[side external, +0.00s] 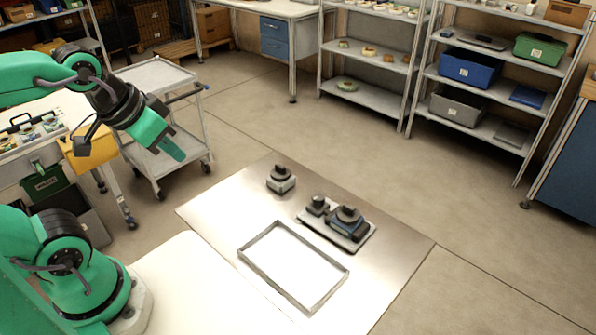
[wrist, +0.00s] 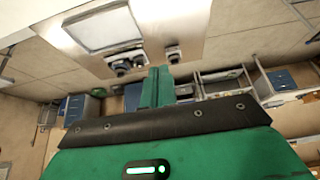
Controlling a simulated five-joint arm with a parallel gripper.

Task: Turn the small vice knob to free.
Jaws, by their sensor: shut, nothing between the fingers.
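A small grey block with a dark knob on top (side external: 281,178) stands alone on the metal plate. To its right is a wider grey base with a dark body and two dark knobs (side external: 347,222), one smaller than the other. I cannot tell for sure which is the small vice, nor read how any knob is set. Both also show in the wrist view, the block (wrist: 173,54) and the wider unit (wrist: 125,64). My gripper (side external: 172,150) is high at the left, apart from both, with its green fingers shut and empty; they also show in the wrist view (wrist: 157,73).
An empty shallow tray with a pale floor (side external: 257,238) lies on the metal plate (side external: 215,208), in front of the two units. A wheeled cart (side external: 162,78) stands behind my gripper. Shelves (side external: 489,88) stand at the back right. The plate's right side is clear.

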